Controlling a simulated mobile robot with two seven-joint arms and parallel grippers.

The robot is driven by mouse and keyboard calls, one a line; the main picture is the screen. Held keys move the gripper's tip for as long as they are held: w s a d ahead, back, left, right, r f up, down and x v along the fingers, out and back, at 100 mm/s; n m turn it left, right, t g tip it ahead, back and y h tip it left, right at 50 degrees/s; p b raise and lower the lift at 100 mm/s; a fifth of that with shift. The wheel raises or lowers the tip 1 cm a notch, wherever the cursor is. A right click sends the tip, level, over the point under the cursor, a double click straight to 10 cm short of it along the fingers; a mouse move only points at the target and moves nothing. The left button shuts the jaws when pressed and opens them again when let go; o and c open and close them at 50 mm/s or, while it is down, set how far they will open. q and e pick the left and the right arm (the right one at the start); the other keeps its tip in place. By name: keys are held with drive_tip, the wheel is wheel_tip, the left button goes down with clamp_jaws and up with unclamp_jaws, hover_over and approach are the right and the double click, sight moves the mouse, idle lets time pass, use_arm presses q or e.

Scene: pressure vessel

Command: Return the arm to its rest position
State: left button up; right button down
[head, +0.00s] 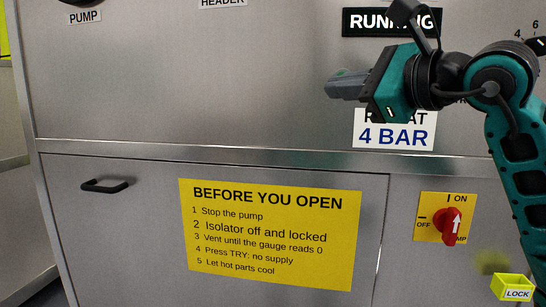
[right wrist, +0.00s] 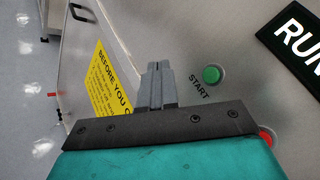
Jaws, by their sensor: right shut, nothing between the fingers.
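My right arm (head: 519,150) comes in from the right edge in the head view, bent at the elbow. Its right gripper (head: 334,86) points left in front of the upper grey panel, below the RUNNING sign (head: 370,22). In the right wrist view the right gripper (right wrist: 155,68) has its fingers together, with nothing between them. A green START button (right wrist: 212,74) is just right of the fingertips in that view. I cannot tell the exact gap between the fingers and the panel. My left gripper is in neither view.
A black handle (head: 105,186) sticks out at left, beside the yellow notice (head: 270,235). A metal ledge (head: 220,153) crosses the front.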

drive_tip(key=s+a+f+m+g+y+p, duration=0.1)
drive_tip(key=s+a+f+m+g+y, duration=0.15)
drive_tip(key=a+f+y, duration=0.35)
drive_tip(key=s+a+f+m+g+y, duration=0.1)
drive_tip(key=a+f+m+g+y, duration=0.2)
drive_tip(key=f, duration=0.4)
drive_tip(key=d+f+m+t+h, duration=0.3)
drive_tip(key=f+m+t+h, duration=0.1)
drive_tip(key=f+m, duration=0.5)
drive_tip(key=d+f+m+t+h+p, duration=0.1)
drive_tip(key=d+f+m+t+h, duration=0.4)
drive_tip(key=m, duration=0.7)
drive_tip(key=d+f+m+t+h, duration=0.2)
drive_tip(key=f+m+h, duration=0.1)
drive_tip(key=f+m, duration=0.65)
drive_tip(key=s+d+f+m+g+h, duration=0.1)
drive_tip(key=s+f+m+g, duration=0.3)
drive_tip(key=f, duration=0.7)
drive_tip(key=s+d+f+m+g+h, duration=0.1)
drive_tip(key=s+f+m+g+h, duration=0.2)
drive_tip(key=s+f+m, duration=0.6)
drive_tip(key=s+f+g, duration=0.1)
drive_tip(key=s+f, duration=0.1)
drive_tip(key=s, duration=0.2)
drive_tip(key=shift+s+f+g+h+p, duration=0.15)
drive_tip(key=shift+f+g+h+p, duration=0.1)
drive_tip(key=shift+g+h+p, duration=0.1)
